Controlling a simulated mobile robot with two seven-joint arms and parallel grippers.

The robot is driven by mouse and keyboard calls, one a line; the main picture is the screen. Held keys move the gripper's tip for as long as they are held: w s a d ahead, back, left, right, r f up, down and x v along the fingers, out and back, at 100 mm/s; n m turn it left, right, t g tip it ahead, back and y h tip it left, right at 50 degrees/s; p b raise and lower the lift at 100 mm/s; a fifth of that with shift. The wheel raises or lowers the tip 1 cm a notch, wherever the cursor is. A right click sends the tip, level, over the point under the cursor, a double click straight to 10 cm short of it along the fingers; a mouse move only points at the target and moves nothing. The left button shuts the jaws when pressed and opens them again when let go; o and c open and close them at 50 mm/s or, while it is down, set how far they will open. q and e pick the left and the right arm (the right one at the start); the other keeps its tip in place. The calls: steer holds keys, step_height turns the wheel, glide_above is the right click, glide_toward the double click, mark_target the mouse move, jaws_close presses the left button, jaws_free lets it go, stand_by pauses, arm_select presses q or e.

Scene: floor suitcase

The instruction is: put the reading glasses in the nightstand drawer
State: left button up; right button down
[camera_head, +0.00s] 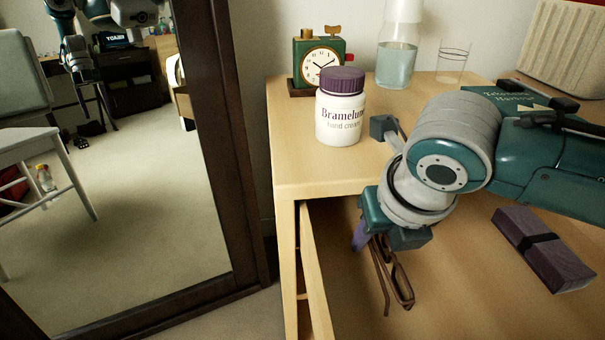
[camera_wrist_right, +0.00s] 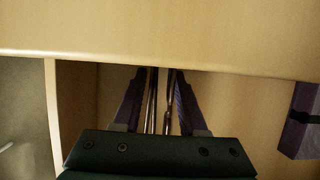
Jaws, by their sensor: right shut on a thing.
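The brown-framed reading glasses (camera_head: 392,280) hang down from my right gripper (camera_head: 372,240), which is shut on them. In the right wrist view, the thin frame (camera_wrist_right: 161,105) shows upright between the two purple fingers of my right gripper (camera_wrist_right: 159,85). The nightstand drawer (camera_head: 316,275) is pulled open, and the glasses hang over its left part, close to its left side wall. I cannot tell whether they touch the drawer floor. My arm hides part of the drawer. My left gripper is not in view.
A dark purple case with a black band (camera_head: 545,250) lies in the drawer's right part. On the nightstand top (camera_head: 300,165) stand a hand cream jar (camera_head: 340,118), a green clock (camera_head: 320,62), a carafe (camera_head: 397,62), a glass (camera_head: 452,62) and a book (camera_head: 510,97). A mirror (camera_head: 215,130) stands at left.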

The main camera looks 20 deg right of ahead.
steer(key=shift+s, duration=0.2)
steer(key=shift+w+f, duration=0.1)
steer(key=shift+f, duration=0.05)
steer(key=shift+c, duration=2.3)
jaws_free()
